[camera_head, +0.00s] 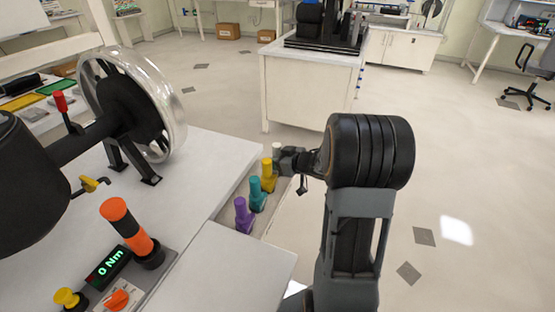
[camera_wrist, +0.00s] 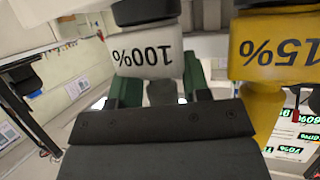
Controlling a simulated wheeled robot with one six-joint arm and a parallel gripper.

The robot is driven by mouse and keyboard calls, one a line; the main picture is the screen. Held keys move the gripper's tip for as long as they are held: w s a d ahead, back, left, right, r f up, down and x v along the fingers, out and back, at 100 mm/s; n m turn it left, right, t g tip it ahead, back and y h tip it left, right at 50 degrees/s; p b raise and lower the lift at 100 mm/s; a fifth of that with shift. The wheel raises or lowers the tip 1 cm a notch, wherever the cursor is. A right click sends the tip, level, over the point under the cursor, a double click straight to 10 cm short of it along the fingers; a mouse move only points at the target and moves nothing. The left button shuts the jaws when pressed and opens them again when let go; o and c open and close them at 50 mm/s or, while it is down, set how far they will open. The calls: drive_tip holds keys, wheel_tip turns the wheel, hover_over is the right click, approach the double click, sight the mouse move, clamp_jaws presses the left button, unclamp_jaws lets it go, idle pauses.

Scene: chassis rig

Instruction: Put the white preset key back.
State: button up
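The white key (camera_head: 276,151), marked 100%, stands at the far end of a row of keys, past the yellow one. In the wrist view the white key (camera_wrist: 150,55) appears upside down with a dark ring at its base. My gripper (camera_head: 286,160) is at this key from the right. Its green fingers (camera_wrist: 162,92) lie on both sides of the key's narrow stem. The key's wide labelled part hides the fingertips, so I cannot tell whether they press on the stem. Whether the key is fully seated is also unclear.
The yellow key (camera_head: 268,176), marked 15%, stands close beside my gripper. The teal key (camera_head: 257,194) and purple key (camera_head: 243,215) follow nearer. Open floor lies right.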

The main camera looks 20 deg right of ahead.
drive_tip(key=o, duration=0.5)
drive_tip(key=shift+c, duration=0.2)
drive_tip(key=shift+r, duration=0.3)
drive_tip(key=p+v, duration=0.4)
drive_tip(key=v, duration=0.7)
wheel_tip(320, 180, up, 4)
drive_tip(key=w+d+m+h, duration=0.1)
drive_tip(key=w+m+h, duration=0.15)
drive_tip(key=h, duration=0.35)
drive_tip(key=s+a+m+g, duration=0.2)
drive_tip(key=s+a+g, duration=0.7)
drive_tip(key=s+a, duration=0.6)
drive_tip(key=shift+a+f+m, duration=0.25)
drive_tip(key=shift+m, duration=0.1)
